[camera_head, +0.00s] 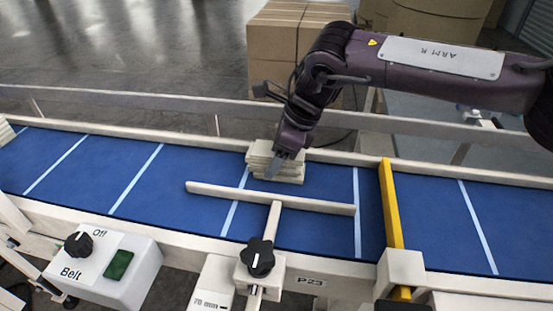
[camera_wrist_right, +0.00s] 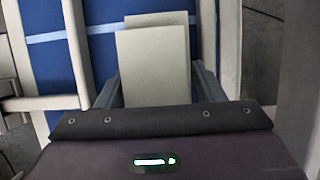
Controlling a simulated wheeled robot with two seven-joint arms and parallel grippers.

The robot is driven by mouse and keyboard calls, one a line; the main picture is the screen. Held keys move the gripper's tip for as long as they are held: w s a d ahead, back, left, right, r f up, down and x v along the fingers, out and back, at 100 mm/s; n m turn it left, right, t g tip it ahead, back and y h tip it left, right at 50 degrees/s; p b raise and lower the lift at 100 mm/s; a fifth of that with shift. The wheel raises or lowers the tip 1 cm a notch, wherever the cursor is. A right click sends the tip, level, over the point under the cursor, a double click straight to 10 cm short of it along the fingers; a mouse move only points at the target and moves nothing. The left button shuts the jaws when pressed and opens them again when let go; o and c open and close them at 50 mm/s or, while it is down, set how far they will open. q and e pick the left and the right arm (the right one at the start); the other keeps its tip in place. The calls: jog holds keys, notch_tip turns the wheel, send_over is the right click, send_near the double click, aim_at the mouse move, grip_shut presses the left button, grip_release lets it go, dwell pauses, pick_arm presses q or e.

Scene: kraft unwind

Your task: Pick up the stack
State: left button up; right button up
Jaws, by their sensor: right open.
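The stack (camera_head: 262,159) is a pile of several flat, cream-coloured pieces on the blue conveyor belt, close to its far rail. Its layers are not quite squared up. My right gripper (camera_head: 272,170) reaches down at the stack from above. In the right wrist view the stack (camera_wrist_right: 154,68) lies between the two open fingers of the right gripper (camera_wrist_right: 153,92), with its upper piece offset from the one beneath. Whether the fingers touch the stack is unclear. My left gripper is not in view.
A cream guide bar (camera_head: 300,202) crosses the belt in front of the stack. A yellow bar (camera_head: 391,205) spans the belt to the right. The belt control box (camera_head: 105,262) is at the front left. Cardboard boxes (camera_head: 275,50) stand behind. The belt (camera_head: 75,175) is clear at left.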

jog(key=shift+c, duration=0.3)
jog(key=c, duration=0.8)
